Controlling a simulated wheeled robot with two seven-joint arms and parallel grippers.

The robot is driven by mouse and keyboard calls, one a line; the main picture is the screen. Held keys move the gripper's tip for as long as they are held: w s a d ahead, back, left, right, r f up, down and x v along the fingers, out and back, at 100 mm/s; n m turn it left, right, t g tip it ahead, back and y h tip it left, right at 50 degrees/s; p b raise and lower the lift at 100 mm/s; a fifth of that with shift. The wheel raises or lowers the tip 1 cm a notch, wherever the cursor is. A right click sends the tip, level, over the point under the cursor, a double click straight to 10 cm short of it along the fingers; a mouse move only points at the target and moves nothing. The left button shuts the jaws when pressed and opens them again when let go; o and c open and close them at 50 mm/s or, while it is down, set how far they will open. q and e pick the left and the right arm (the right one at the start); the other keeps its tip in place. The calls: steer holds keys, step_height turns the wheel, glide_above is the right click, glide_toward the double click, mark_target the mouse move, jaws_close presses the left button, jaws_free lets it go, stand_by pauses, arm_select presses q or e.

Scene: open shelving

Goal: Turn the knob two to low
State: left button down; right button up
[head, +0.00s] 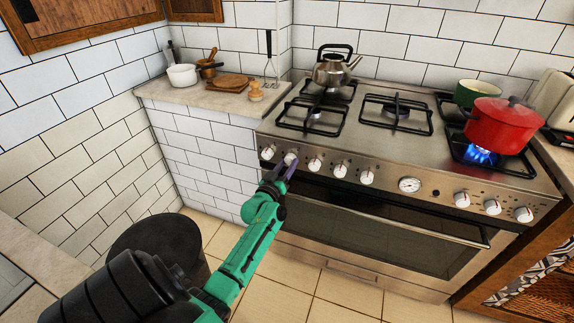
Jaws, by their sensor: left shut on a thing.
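The stove (385,145) has a front panel with a row of white knobs. The second knob from the left (290,157) is at the tips of my left gripper (284,169). My left gripper reaches up from below and is shut on this knob, and its fingers hide the lower part of it. The knob's exact angle is too small to read. The leftmost knob (267,152) and the third knob (314,164) sit close on either side. My right gripper is not in view.
A blue flame (481,155) burns under a red pot (501,124) at the right. A kettle (334,69) stands on the back left burner. The oven handle (390,220) runs below the knobs. A dark round bin (158,250) stands on the floor at the left.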

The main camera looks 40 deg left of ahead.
arm_select(q)
steer(key=shift+n, duration=0.7)
steer(key=shift+c, duration=1.8)
jaws_free()
steer(key=v, duration=1.4)
steer(key=shift+s+f+p, duration=0.15)
steer(key=shift+s+p, duration=0.1)
steer(key=shift+p, duration=0.15)
steer(key=shift+d, duration=0.15)
